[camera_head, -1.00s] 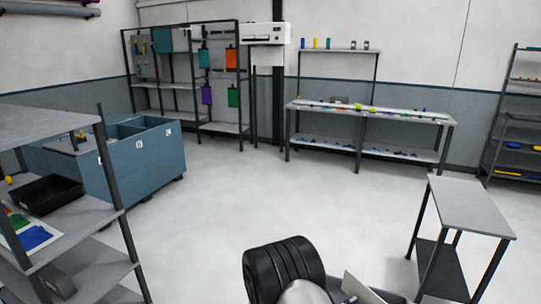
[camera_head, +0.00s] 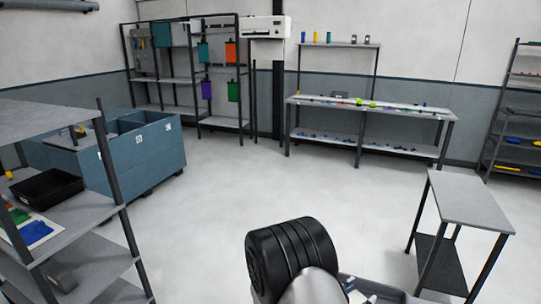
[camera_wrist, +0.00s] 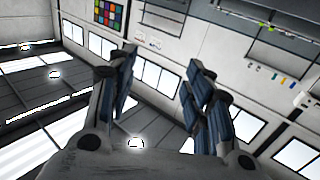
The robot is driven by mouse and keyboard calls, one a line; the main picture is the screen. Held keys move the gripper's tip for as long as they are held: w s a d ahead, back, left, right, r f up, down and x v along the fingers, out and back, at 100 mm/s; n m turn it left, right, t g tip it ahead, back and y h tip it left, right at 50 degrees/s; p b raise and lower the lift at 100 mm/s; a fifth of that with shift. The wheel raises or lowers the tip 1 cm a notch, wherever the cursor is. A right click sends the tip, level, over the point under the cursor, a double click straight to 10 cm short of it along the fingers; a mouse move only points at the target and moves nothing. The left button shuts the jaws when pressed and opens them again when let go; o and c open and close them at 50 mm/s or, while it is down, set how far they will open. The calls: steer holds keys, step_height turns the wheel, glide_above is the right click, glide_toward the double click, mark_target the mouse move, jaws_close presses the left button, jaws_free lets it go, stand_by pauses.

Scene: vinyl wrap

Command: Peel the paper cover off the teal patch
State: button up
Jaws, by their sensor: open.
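No piece in view can be surely told as the teal patch. A small teal sheet (camera_head: 203,52) hangs on the back-left rack, and a larger teal piece (camera_head: 161,35) hangs farther left on it. A white sheet (camera_head: 38,232) with green and blue patches lies on the near-left shelf, partly cut off by the frame edge. No paper cover can be made out. My gripper (camera_wrist: 161,66) is open in the wrist view, with nothing between its fingers. It points toward the upper walls and lit panels, far from the sheets.
A black tray (camera_head: 47,189) is on the near-left shelf. A blue bin unit (camera_head: 130,160) stands behind it. A long bench (camera_head: 372,107) with small coloured items is at the back. A small grey table (camera_head: 468,203) stands at right. The middle floor (camera_head: 270,180) is clear.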

step_height(320, 180, up, 6)
steer(key=shift+r, duration=0.1)
